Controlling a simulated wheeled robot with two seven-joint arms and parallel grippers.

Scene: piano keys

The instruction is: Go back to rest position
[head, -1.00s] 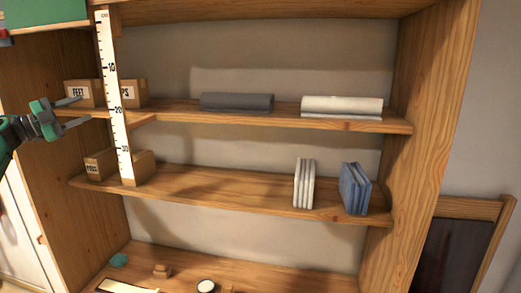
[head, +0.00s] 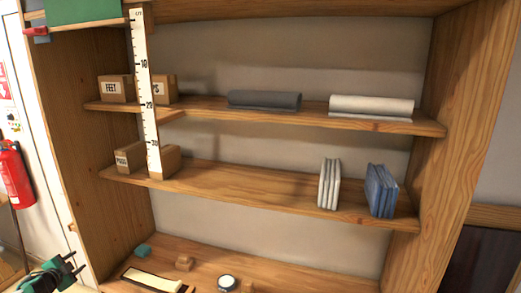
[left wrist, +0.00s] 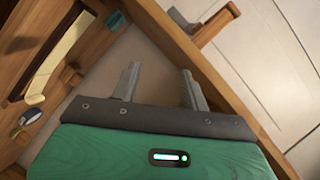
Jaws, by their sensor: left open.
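My left gripper (head: 70,266) shows at the bottom left of the head view, low in front of the wooden shelf unit's left side. Its two fingers are apart with nothing between them. In the left wrist view the gripper (left wrist: 160,86) is also open and empty, with a pale shelf-unit surface and a wooden edge beyond the fingers. My right gripper is in neither view.
The wooden shelf unit (head: 240,180) holds boxes, a grey roll (head: 264,99), a white roll (head: 371,104), white panels (head: 329,184) and blue panels (head: 381,190). A measuring strip (head: 145,90) stands upright at left. Small items lie on the bottom shelf. A red fire extinguisher (head: 14,175) is at far left.

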